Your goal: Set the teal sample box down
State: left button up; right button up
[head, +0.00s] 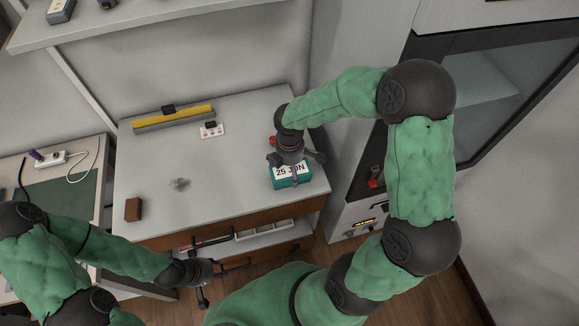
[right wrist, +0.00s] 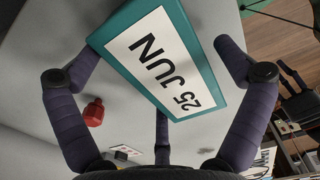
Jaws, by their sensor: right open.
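The teal sample box (head: 291,181), with a white "25 JUN" label, is at the right front part of the grey tabletop (head: 220,180) and appears to rest on it. My right gripper (head: 290,160) is directly above it. In the right wrist view the box (right wrist: 207,60) lies between the spread dark fingers of my right gripper (right wrist: 160,55), which is open, with visible gaps at the sides. The box's underside is hidden. My left gripper (head: 205,282) is low in front of the table near the drawer; its finger opening is unclear.
A red object (right wrist: 94,112) stands close behind the box. A yellow and grey bar (head: 173,117) and a white card (head: 211,130) lie at the back. A brown block (head: 133,209) sits front left. An open drawer (head: 262,236) juts out below. The middle tabletop is mostly clear.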

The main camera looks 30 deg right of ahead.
notch_tip(320, 180, up, 12)
jog(key=p, duration=0.4)
jog(key=shift+r, duration=0.15)
